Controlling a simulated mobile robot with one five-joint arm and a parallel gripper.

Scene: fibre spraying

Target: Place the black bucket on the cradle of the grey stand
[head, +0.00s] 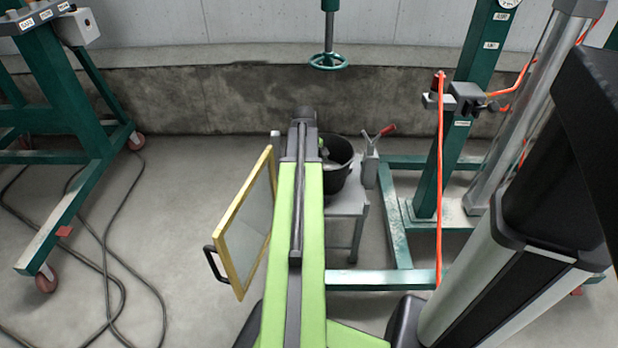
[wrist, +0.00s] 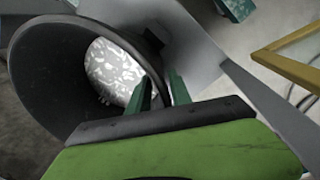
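The black bucket (head: 340,182) is at the middle of the head view, at the top of the grey stand (head: 346,207), partly hidden by my arm. I cannot tell whether it rests fully on the cradle, which is hidden. In the wrist view the bucket (wrist: 62,75) fills the left side, with a pale speckled patch inside. The grey stand (wrist: 195,55) shows beside it. My gripper (wrist: 161,78) has its green fingers at the bucket's rim, one on the inner side and one on the outer side. I cannot tell whether they press on the wall.
A yellow-framed panel (head: 248,222) with a black handle stands left of my arm. A grey device with a red lever (head: 370,160) is right of the bucket. Green frames stand at left (head: 75,120) and right (head: 408,235). Cables (head: 105,245) lie on the left floor.

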